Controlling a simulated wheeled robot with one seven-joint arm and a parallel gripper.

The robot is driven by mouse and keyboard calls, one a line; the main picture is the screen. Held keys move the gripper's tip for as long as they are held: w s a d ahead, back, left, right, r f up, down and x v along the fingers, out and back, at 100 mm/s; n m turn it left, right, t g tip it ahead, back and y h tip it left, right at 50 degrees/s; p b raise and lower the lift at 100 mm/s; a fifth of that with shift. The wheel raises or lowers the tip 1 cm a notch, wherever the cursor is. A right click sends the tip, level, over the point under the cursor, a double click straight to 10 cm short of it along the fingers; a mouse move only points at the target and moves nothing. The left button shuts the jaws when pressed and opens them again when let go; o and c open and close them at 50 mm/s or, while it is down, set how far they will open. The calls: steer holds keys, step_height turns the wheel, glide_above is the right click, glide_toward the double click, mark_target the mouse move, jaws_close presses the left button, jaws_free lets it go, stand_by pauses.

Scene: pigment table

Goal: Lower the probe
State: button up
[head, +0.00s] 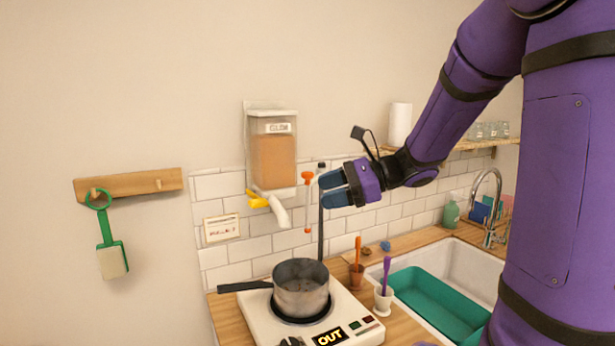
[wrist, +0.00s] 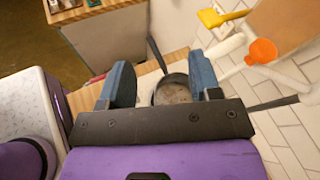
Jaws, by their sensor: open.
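The probe appears to be the thin upright piece with an orange knob (head: 307,177), beside a black post (head: 321,225) behind the pot. The orange knob (wrist: 262,51) also shows at the upper right of the wrist view. My gripper (head: 323,189) is open and empty, just right of the knob and above the pot; I cannot tell if it touches the post. The metal pot (head: 301,292) stands on a white hot plate (head: 345,318) whose display reads "OUT". In the wrist view, the pot (wrist: 172,92) shows between my fingers (wrist: 160,75). The probe's lower end is unclear.
A dispenser (head: 273,150) with a yellow lever (head: 257,199) hangs on the wall left of my gripper. Orange and purple tools stand in small cups (head: 384,300) right of the hot plate. A sink (head: 460,262) with a green basin lies at the right.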

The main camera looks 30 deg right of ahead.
mark_target(308, 175)
steer(key=w+d+m+t, duration=0.6)
steer(key=d, duration=0.3)
steer(key=x, duration=1)
steer(key=shift+a+f, duration=0.25)
steer(key=shift+a, duration=0.05)
steer(key=shift+c, duration=0.5)
